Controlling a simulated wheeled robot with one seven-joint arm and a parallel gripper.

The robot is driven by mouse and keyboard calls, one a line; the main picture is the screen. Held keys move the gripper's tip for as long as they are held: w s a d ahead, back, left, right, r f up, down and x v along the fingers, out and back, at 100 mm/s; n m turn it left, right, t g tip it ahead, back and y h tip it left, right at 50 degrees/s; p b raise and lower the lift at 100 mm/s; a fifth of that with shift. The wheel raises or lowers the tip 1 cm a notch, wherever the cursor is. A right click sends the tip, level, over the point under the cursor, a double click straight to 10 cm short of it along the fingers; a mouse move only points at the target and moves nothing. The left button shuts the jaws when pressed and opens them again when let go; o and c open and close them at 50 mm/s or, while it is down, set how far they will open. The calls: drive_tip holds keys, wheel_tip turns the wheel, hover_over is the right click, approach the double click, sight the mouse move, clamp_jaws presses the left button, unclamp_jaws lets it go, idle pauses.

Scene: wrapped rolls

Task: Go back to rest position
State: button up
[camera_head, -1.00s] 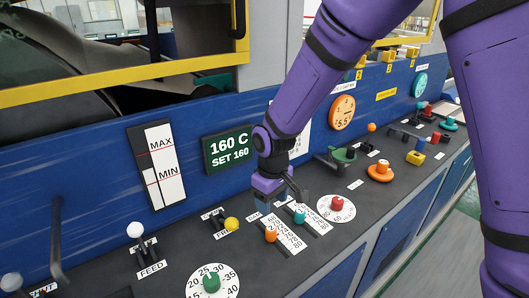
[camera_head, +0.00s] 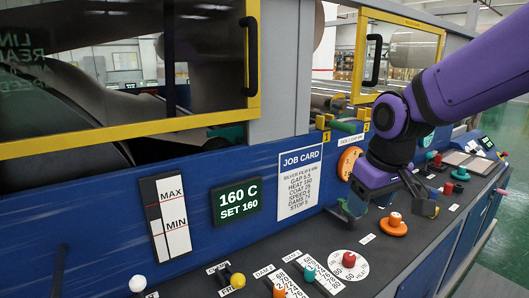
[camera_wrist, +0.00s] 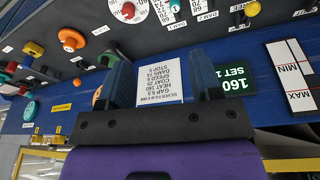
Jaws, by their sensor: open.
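My purple arm reaches in from the right in the head view. My gripper (camera_head: 388,208) hangs above the right part of the dark control ledge, near an orange knob (camera_head: 393,224). In the wrist view the two dark blue fingers of my gripper (camera_wrist: 163,75) stand apart. They hold nothing; the white job card (camera_wrist: 166,82) shows in the gap between them, behind them on the blue wall. I see no contact between the gripper and the controls, though the left finger overlaps part of the ledge in the head view.
The ledge carries a red dial (camera_head: 349,260), a teal slider (camera_head: 309,274), an orange slider (camera_head: 279,291) and a yellow-tipped lever (camera_head: 238,281). A green display (camera_head: 238,202) and a MAX/MIN gauge (camera_head: 165,218) are on the blue wall. Yellow-framed windows are above. Open floor lies at right.

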drive_tip(key=s+d+r+m+t, duration=0.1)
drive_tip(key=s+d+r+m, duration=0.1)
drive_tip(key=s+d, duration=0.3)
drive_tip(key=s+d+r+m+t, duration=0.1)
drive_tip(key=s+d+r, duration=0.4)
drive_tip(key=s, duration=0.5)
drive_tip(key=shift+s+m+t+h, duration=0.25)
drive_tip(key=shift+m+t+h, duration=0.05)
drive_tip(key=shift+m, duration=0.4)
drive_tip(key=shift+d, duration=0.1)
idle(0.8)
